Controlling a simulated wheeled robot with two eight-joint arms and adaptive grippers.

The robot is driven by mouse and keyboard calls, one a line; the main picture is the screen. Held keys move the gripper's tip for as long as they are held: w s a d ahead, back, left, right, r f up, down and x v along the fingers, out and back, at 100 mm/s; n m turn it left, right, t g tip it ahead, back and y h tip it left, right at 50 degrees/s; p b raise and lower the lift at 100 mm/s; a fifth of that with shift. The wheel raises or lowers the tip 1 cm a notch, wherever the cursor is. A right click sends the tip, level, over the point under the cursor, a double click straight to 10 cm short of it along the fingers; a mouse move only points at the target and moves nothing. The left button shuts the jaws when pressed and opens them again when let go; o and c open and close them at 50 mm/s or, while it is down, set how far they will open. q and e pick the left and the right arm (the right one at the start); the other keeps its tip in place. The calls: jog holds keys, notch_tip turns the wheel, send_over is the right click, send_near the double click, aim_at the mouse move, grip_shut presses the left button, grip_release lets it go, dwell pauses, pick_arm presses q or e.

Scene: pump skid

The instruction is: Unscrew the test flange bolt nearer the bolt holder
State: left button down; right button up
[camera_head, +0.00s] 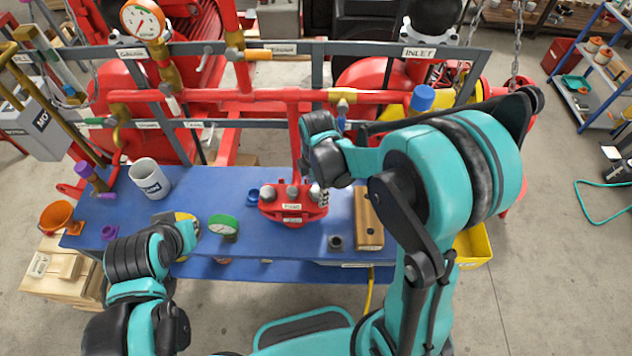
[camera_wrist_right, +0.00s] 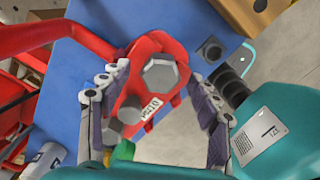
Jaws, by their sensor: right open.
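The red test flange (camera_head: 293,213) stands on the blue bench with grey bolts on top. Its bolt nearer the holder (camera_wrist_right: 160,74) shows as a large hex head in the right wrist view. The wooden bolt holder (camera_head: 368,222) stands to the right of the flange; part of it shows in the wrist view (camera_wrist_right: 262,12). My right gripper (camera_wrist_right: 160,88) is open, with its fingers on either side of that hex head and visible gaps. In the head view the right wrist partly hides this spot. My left gripper (camera_head: 188,228) is low at the left; its fingers are unclear.
A small dark cylinder (camera_head: 335,242) stands between flange and holder. Red pipes (camera_head: 215,95) and a grey frame cross behind the bench. A yellow bin (camera_head: 474,246) is at the right.

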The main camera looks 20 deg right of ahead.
jog(key=shift+d+f, duration=0.1)
jog(key=shift+f, duration=0.5)
